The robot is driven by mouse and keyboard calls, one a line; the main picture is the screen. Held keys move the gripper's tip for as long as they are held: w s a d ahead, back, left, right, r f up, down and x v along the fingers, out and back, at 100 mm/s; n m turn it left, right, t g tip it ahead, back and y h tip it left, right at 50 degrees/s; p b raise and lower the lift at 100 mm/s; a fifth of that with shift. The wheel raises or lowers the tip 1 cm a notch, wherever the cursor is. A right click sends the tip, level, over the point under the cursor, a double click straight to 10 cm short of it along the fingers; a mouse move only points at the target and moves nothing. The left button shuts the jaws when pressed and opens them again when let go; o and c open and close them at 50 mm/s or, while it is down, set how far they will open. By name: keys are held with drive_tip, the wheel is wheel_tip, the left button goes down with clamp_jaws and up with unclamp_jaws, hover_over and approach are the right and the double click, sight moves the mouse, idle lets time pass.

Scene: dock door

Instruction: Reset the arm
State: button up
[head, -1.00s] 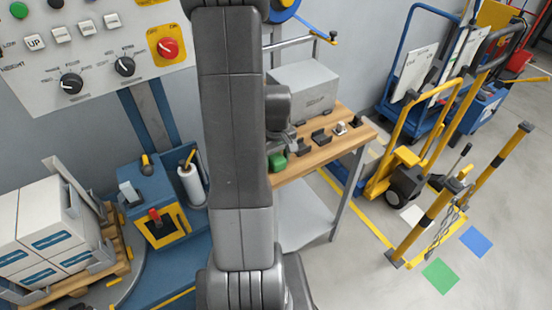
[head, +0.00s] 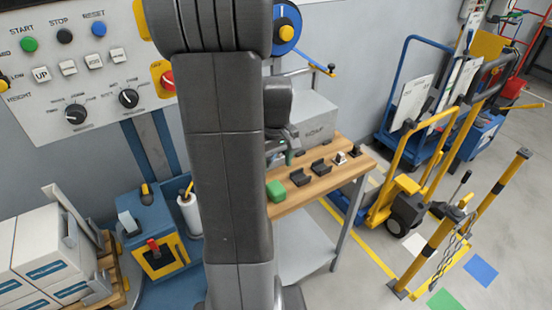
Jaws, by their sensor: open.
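My arm rises through the middle of the head view and hides part of the control panel and bench. My gripper (head: 284,143) shows partly beside the arm's right edge, above the left end of the wooden bench (head: 318,186). It looks open and holds nothing that I can see. Part of it is hidden behind the arm.
A grey box (head: 318,117) stands at the back of the bench, with several small dark holders along the front. The control panel (head: 100,88) is at upper left, boxes on a pallet at lower left. A yellow-black barrier (head: 412,258) and yellow stacker (head: 402,190) stand right.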

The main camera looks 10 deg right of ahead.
sight(276, 188)
drive_tip(key=shift+r, duration=0.8)
drive_tip(key=shift+f, duration=0.15)
wheel_tip(276, 188, down, 13)
drive_tip(key=shift+r+b, duration=0.15)
drive_tip(key=shift+b, duration=0.15)
drive_tip(key=shift+r, duration=0.95)
drive_tip(key=shift+f+p, duration=0.1)
drive_tip(key=shift+p, duration=0.2)
